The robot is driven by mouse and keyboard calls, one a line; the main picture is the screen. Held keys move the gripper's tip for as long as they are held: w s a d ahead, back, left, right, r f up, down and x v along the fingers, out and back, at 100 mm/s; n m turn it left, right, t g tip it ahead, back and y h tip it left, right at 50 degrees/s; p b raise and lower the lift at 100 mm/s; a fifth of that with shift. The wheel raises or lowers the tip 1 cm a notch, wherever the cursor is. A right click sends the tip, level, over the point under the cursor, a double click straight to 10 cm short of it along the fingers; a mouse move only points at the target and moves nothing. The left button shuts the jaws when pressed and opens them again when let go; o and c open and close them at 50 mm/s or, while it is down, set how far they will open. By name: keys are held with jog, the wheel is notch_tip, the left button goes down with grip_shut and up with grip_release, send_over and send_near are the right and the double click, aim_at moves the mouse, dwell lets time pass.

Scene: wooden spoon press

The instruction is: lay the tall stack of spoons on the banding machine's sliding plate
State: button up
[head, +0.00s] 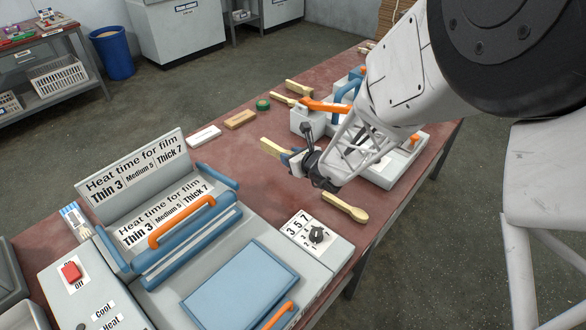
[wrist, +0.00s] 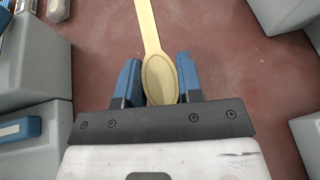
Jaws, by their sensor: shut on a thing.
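My gripper (head: 306,168) is over the table between two machines. In the wrist view its blue fingers (wrist: 160,84) are shut on the pale wooden spoon stack (wrist: 160,72) at the bowl end. The handle (wrist: 146,25) runs away toward the top of that view. In the head view a pale spoon piece (head: 273,147) shows left of the gripper, and a spoon (head: 345,207) shows below right of it; I cannot tell which belongs to the held stack. Its height is hidden. A grey machine with an orange lever (head: 325,106) stands behind, partly covered by my arm; I cannot make out a sliding plate on it.
A grey film sealer (head: 160,205) with heat-time labels and a blue pad (head: 240,285) fills the front. A dial box (head: 316,237) sits at its right corner. Several spoons (head: 298,88), a wooden block (head: 240,119) and a green roll (head: 263,105) lie farther back. Bare red table (head: 240,170) shows between.

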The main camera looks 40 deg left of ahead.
aim_at(292, 180)
jog(key=shift+f, duration=1.35)
jog(key=shift+f, duration=1.85)
jog(key=shift+f, duration=0.2)
jog(key=o, duration=0.9)
jog(key=shift+r, duration=0.2)
jog(key=shift+d+r, duration=0.15)
jog(key=shift+d, duration=0.2)
jog(key=shift+v, duration=5.65)
